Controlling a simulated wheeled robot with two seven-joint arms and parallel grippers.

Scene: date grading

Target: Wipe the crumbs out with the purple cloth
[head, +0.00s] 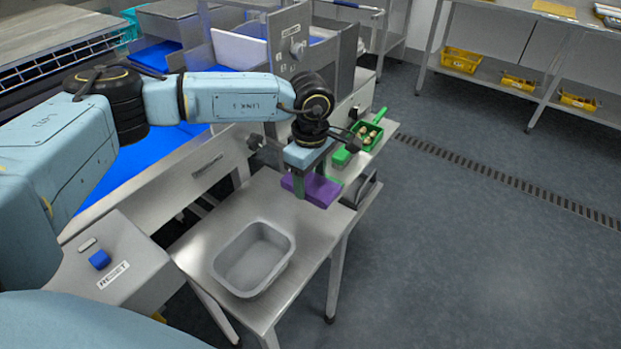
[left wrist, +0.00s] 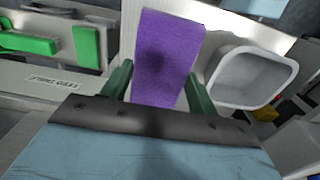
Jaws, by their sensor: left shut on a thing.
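The purple cloth (head: 320,190) is a folded block in my left gripper (head: 300,190), which is shut on it. The cloth is above or on the far part of the steel table; I cannot tell if it touches the top. In the left wrist view the cloth (left wrist: 167,60) stands out between the green fingers of the left gripper (left wrist: 158,85). A grey tub (head: 286,240) sits on the near table, nearer than the cloth and apart from it. The tub also shows in the left wrist view (left wrist: 291,82). I make out no crumbs. My right gripper is not in view.
A green tray (head: 377,133) with several brown items stands on a side shelf beyond the cloth. A grey box with a blue button (head: 99,260) is at the left. A blue belt (head: 100,190) runs behind my arm. The floor at right is clear.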

